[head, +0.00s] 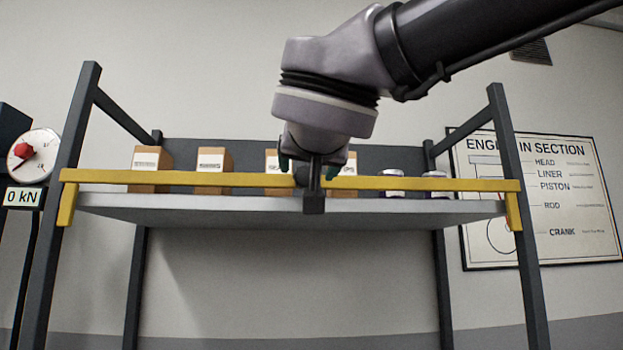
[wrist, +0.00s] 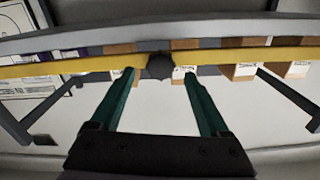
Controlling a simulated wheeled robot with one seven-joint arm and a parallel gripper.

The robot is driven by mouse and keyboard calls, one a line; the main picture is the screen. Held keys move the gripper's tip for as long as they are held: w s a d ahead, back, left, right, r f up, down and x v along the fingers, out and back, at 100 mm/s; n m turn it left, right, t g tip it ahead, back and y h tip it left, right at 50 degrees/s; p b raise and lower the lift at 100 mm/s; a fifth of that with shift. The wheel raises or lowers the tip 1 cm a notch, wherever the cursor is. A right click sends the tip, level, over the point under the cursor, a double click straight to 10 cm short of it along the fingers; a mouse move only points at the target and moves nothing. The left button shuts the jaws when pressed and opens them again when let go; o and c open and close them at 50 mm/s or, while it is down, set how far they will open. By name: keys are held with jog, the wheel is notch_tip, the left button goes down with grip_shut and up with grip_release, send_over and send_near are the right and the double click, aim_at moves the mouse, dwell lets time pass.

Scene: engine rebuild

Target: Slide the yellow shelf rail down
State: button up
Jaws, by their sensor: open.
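The yellow shelf rail (head: 220,180) runs level across the front of the grey shelf, with a short bracket at each end against the uprights. It also shows in the wrist view (wrist: 60,70). A dark block-like handle (head: 313,203) sits at the middle of the rail. In the wrist view the handle (wrist: 160,66) appears as a dark knob. My gripper (head: 309,168) is at the rail's middle, its green fingers open. In the wrist view the fingertips (wrist: 157,73) stand apart on either side of the handle. Whether they touch it or the rail, I cannot tell.
Dark uprights (head: 518,220) stand at both sides. A dial gauge (head: 34,155) is at left, an engine poster (head: 560,200) at right. Space below the shelf looks clear.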

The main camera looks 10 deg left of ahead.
aim_at(306, 176)
jog(key=x, duration=0.5)
grip_shut()
dwell(1.4)
